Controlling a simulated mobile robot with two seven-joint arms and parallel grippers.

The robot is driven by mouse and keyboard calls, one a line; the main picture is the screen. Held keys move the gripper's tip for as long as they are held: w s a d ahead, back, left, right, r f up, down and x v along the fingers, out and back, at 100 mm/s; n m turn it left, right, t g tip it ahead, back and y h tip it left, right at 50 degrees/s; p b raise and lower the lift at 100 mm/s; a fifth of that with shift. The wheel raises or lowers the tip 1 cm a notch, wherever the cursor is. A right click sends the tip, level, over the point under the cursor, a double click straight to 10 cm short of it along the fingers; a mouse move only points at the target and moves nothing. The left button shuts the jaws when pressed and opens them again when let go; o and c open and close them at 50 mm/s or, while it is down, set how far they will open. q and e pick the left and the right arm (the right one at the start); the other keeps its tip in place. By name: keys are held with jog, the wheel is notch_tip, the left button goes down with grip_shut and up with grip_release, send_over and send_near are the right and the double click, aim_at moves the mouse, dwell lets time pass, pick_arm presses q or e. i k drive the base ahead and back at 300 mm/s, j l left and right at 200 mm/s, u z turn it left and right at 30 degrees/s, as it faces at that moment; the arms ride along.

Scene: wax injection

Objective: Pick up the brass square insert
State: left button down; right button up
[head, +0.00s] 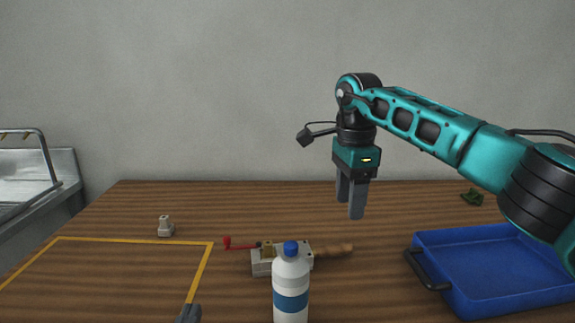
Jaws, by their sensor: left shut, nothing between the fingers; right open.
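A small brass-coloured piece (267,248), which looks like the brass square insert, sits at the left end of a pale grey block (263,268) in the middle of the table. The bottle in front hides part of the block. My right gripper (350,208) hangs fingers down above and to the right of the block, open and empty, well clear of the table. Of my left gripper (189,313) only a grey tip shows at the bottom edge, left of the bottle; it is shut and empty. The rest of it is out of frame.
A white bottle (291,283) with a blue cap stands in front of the block. A red-handled tool (238,244) and a wooden handle (335,250) lie beside it. A blue tray (437,235) is right, a small pale part (165,228) left. The yellow-taped area (130,241) looks clear.

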aim_at(268, 252)
jog(key=k, duration=0.95)
